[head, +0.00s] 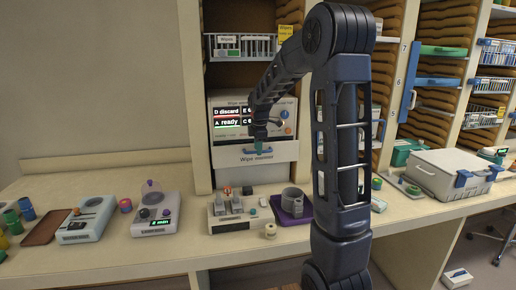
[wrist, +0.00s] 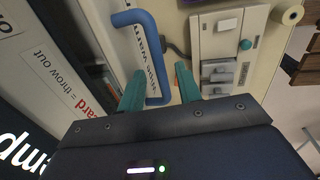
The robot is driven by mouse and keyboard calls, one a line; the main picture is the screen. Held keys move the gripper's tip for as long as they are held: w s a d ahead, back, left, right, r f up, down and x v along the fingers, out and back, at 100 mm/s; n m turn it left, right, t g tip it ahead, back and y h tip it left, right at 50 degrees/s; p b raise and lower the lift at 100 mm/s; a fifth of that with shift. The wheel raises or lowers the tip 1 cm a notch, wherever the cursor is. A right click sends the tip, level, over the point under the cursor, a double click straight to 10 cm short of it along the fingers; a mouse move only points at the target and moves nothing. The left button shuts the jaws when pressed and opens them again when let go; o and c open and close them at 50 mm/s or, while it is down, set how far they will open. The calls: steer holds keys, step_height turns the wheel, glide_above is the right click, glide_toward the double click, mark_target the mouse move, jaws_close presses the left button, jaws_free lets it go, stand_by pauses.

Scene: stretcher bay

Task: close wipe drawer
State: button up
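The wipe drawer is the white front labelled "Wipe warmer" (head: 225,158), below the warmer's display panel in the head view. I cannot tell how far out it stands. Its blue handle (head: 268,151) is partly behind my gripper. In the wrist view the blue handle (wrist: 149,55) runs down the picture beside the drawer label. My gripper (head: 258,152) is at the drawer front. In the wrist view its teal fingers (wrist: 160,80) are apart, with the lower part of the handle between them in the picture. I cannot tell whether they touch it.
The warmer (head: 271,113) has a lit display reading "discard" and "ready". A wire basket (head: 226,55) of wipes hangs above. A grey device (head: 232,224) and a purple tray (head: 300,211) lie on the counter below the drawer. A grey case (head: 440,172) stands right. The wall at left is bare.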

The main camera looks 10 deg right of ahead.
step_height(320, 180, up, 10)
steer(key=s, duration=0.2)
steer(key=shift+r, duration=0.25)
